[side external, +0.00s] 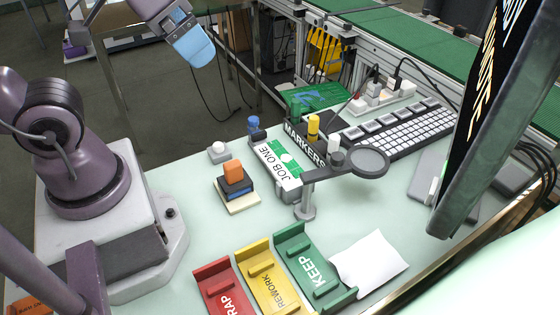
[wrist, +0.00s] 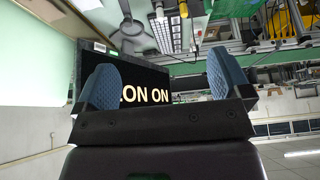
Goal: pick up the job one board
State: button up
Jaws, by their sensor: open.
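A white holder lettered JOB ONE (side external: 268,166) stands near the middle of the bench in the side view. A green board with pale marks (side external: 286,158) shows at its right side; I cannot tell how it is seated. Another green board (side external: 318,96) with blue marks lies farther back, near the keyboard. My gripper (side external: 198,52) is high at the upper left in the side view, well away from both boards. In the wrist view my gripper (wrist: 164,82) has its two blue fingers wide apart with nothing between them. I cannot make out the JOB ONE holder in the wrist view.
Red (side external: 222,288), yellow REWORK (side external: 270,280) and green KEEP (side external: 312,262) trays line the front. A magnifier (side external: 368,160) and MARKERS holder (side external: 302,146) stand right of the holder. A block stack (side external: 236,186) is left. A monitor (side external: 480,130) rises at right.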

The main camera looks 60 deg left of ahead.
jog(key=w+f+n+g, duration=0.1)
jog(key=w+f+g, duration=0.2)
jog(key=w+f, duration=0.25)
jog(key=n+g, duration=0.2)
jog(key=n, duration=1.5)
send_near(280, 161)
notch_tip(280, 161, down, 8)
jog(key=shift+w+f, duration=0.15)
jog(key=shift+f, duration=0.05)
jog(key=shift+c, duration=0.4)
jog(key=c, duration=0.9)
